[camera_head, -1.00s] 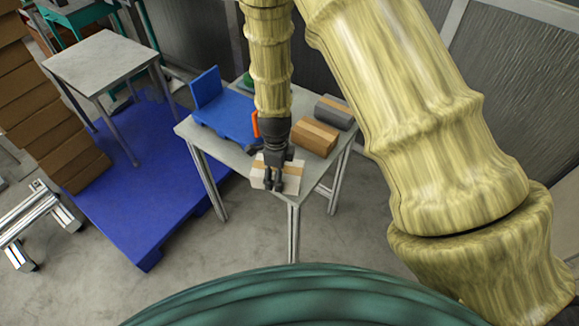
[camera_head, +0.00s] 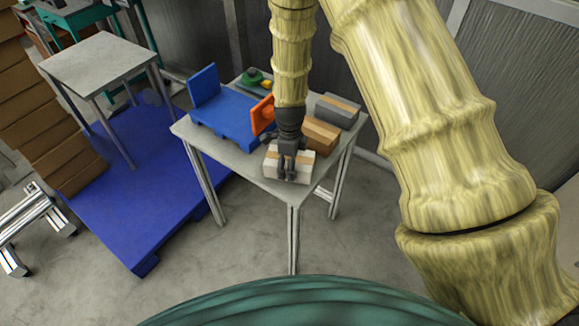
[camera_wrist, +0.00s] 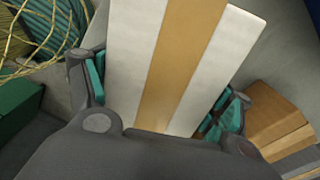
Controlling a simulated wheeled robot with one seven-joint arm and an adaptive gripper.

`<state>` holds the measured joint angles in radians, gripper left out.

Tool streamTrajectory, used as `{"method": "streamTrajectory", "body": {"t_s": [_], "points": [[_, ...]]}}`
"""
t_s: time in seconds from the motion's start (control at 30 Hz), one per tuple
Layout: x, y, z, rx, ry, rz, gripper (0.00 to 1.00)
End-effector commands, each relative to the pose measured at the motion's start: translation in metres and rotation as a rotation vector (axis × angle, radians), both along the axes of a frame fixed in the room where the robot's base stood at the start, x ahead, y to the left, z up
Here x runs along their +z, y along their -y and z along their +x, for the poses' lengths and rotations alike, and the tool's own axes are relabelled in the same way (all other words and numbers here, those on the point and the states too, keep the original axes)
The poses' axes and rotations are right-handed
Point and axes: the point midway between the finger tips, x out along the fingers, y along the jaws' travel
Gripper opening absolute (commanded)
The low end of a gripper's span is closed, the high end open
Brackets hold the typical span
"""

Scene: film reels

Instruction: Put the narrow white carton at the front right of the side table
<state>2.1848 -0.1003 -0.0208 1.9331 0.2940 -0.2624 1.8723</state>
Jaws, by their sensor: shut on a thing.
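The narrow white carton (camera_head: 270,166) with a tan tape strip is at the front corner of the side table (camera_head: 230,158) in the head view. In the wrist view the white carton (camera_wrist: 218,50) fills the middle, between the teal finger pads. My gripper (camera_head: 289,172) is shut on it from above. I cannot tell whether the carton's underside touches the table top. My fingers hide part of the carton.
A brown carton (camera_head: 324,135) and a grey carton (camera_head: 338,110) stand behind the white one. A blue platform piece (camera_head: 228,112), an orange part (camera_head: 261,117) and a green object (camera_head: 253,77) are also on the table. Bare table shows at the front left.

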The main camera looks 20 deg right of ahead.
Motion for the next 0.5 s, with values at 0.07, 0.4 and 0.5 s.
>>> {"method": "streamTrajectory", "body": {"t_s": [0.07, 0.4, 0.5], "points": [[-0.0011, -0.0001, 0.0007, 0.001, 0.001, 0.0, 0.45], [-0.0035, -0.0002, 0.0006, 0.0, 0.001, 0.0, 0.45], [-0.0032, -0.0003, 0.0005, 0.0, 0.001, 0.0, 0.96]]}}
